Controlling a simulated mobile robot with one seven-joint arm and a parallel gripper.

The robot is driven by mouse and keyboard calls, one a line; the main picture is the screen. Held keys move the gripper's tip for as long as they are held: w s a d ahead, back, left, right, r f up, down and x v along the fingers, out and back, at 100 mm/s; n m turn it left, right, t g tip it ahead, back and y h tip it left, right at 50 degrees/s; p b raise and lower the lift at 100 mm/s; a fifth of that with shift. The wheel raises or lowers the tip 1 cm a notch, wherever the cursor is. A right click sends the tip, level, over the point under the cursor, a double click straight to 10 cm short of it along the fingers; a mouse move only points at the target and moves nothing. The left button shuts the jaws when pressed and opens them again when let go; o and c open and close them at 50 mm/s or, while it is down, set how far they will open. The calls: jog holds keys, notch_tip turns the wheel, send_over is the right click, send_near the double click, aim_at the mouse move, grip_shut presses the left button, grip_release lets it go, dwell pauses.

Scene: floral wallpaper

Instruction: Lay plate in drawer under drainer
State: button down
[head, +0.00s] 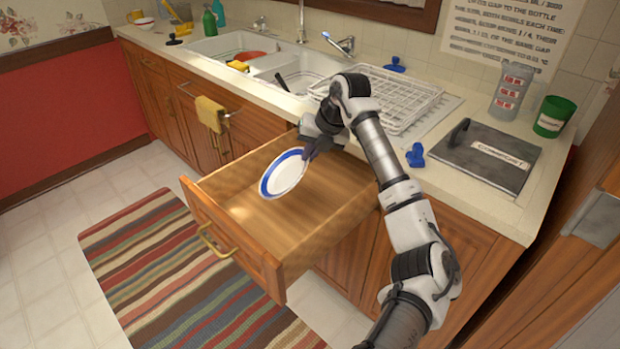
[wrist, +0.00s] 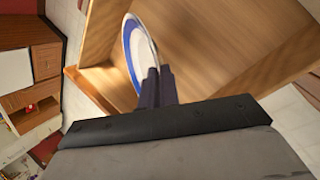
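The plate (head: 283,174) is white with a blue rim. It is tilted, held over the open drawer (head: 325,192); I cannot tell whether its lower edge touches the drawer bottom. My gripper (head: 311,150) is shut on the plate's right edge. In the wrist view, the plate (wrist: 138,52) stands nearly edge-on ahead of the dark fingers (wrist: 155,85), with the wooden drawer (wrist: 215,45) around and behind it. The wire drainer (head: 385,97) sits on the counter above the drawer. The visible drawer floor holds nothing else.
The counter holds a dark board (head: 487,155), a blue clip-like item (head: 415,155), a clear bottle (head: 511,91) and a green cup (head: 553,116). A double sink (head: 240,45) is at left. A yellow towel (head: 210,113) hangs left of the drawer. A striped rug (head: 185,280) lies below.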

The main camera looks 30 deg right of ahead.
notch_tip(320, 180, down, 9)
jog(key=p, duration=0.1)
jog(key=shift+f, duration=0.2)
jog(key=c, duration=1.6)
grip_release()
jog(key=shift+c, duration=0.2)
jog(key=b+v, duration=0.2)
jog(key=v, duration=1)
jog(key=shift+r, duration=0.15)
jog(key=shift+w, duration=0.1)
